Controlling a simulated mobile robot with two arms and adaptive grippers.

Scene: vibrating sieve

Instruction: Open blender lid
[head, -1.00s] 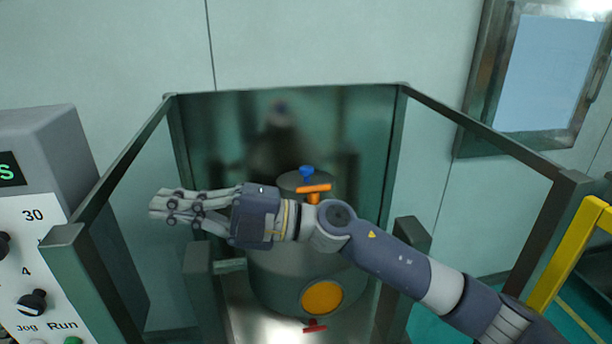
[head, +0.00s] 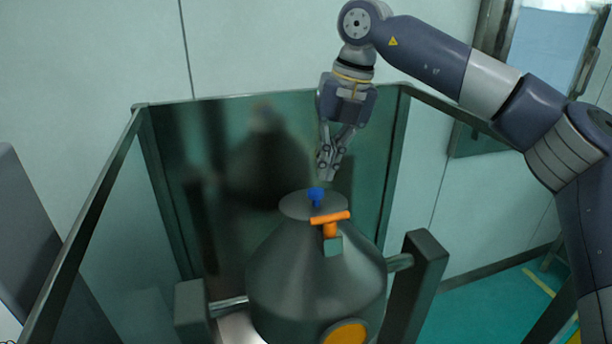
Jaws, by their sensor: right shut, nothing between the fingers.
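The blender is a grey cone-topped vessel (head: 285,265) in the middle of the head view. Its round grey lid (head: 295,208) sits flat on top, closed, with a small blue knob (head: 316,195) on it. An orange T-shaped handle (head: 330,219) stands at the lid's front edge, above a small teal block. My right gripper (head: 326,176) points down just above the blue knob, apart from it. Its fingers are together and empty. My left gripper is out of view.
A dark-framed guard with see-through panels (head: 105,235) surrounds the vessel on the left, back and right. Dark posts (head: 416,285) hold the vessel at both sides. An orange disc (head: 346,333) is on its front. The space above the lid is otherwise free.

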